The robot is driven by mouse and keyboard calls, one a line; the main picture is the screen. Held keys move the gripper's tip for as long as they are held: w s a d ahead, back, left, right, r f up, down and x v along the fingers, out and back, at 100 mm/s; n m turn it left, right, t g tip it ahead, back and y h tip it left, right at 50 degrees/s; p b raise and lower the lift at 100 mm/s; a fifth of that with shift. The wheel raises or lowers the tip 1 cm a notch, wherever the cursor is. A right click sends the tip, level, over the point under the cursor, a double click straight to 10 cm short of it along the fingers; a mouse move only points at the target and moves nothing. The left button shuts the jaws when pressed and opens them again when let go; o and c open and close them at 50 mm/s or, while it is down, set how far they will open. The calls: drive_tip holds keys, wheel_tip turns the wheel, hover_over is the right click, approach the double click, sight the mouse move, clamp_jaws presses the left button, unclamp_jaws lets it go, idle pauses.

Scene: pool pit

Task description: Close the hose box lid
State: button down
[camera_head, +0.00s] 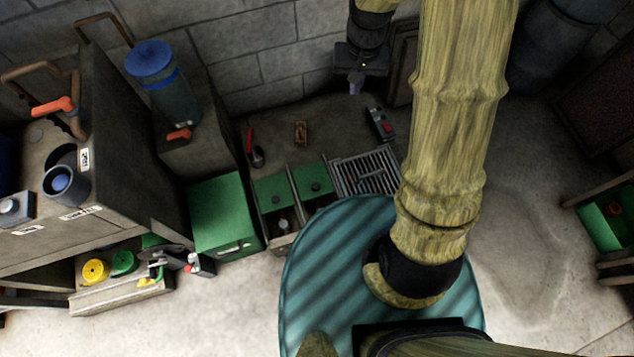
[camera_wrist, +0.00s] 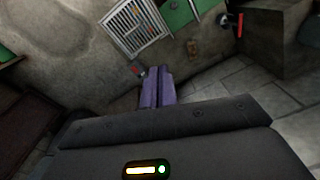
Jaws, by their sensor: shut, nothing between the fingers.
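No lid is marked as the hose box lid, so I cannot tell which of the green pieces it is. A large green box (camera_head: 222,215) stands against the grey cabinet in the head view, with a light handle-like mark low on its front. To its right are two narrow compartments with green panels (camera_head: 272,190) (camera_head: 312,176), each with a dark knob. A green open-looking box (camera_head: 607,217) with a red item sits at the far right. My gripper (camera_head: 355,84) is shut and empty by the back wall, apart from them. Its purple fingers (camera_wrist: 157,88) show together in the wrist view.
A floor grate (camera_head: 367,172), a dark device with a red button (camera_head: 381,124) and a small brown item (camera_head: 300,132) lie below my gripper. A blue-topped canister (camera_head: 155,75) stands on the cabinet.

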drive_tip(key=w+a+f+g+b, duration=0.1)
drive_tip(key=w+a+f+b, duration=0.1)
drive_tip(key=f+b, duration=0.6)
drive_tip(key=w+a+f+g+b, duration=0.1)
drive_tip(key=w+a+f+b, duration=0.2)
drive_tip(key=f+b, duration=0.5)
drive_tip(key=w+a+f+m+g+b, duration=0.1)
drive_tip(key=f+b, duration=0.7)
drive_tip(key=f, duration=1.8)
drive_tip(key=shift+w+a+g, duration=0.3)
drive_tip(key=shift+w+a, duration=0.4)
drive_tip(key=shift+w, duration=0.1)
drive_tip(key=shift+f+b, duration=0.15)
drive_tip(key=shift+b, duration=0.15)
drive_tip(key=b, duration=0.6)
approach(317, 181)
drive_tip(key=f, duration=0.1)
drive_tip(key=w+f, duration=0.1)
drive_tip(key=f, duration=0.1)
drive_tip(key=shift+d+f, duration=0.25)
drive_tip(key=s, duration=0.1)
drive_tip(key=s+b, duration=0.1)
drive_tip(key=shift+s+a+f, duration=0.3)
drive_tip(key=shift+s+f, duration=0.05)
drive_tip(key=shift+s, duration=0.05)
drive_tip(key=shift+s+a+b, duration=0.1)
drive_tip(key=shift+s+b, duration=0.35)
drive_tip(key=shift+s, duration=0.15)
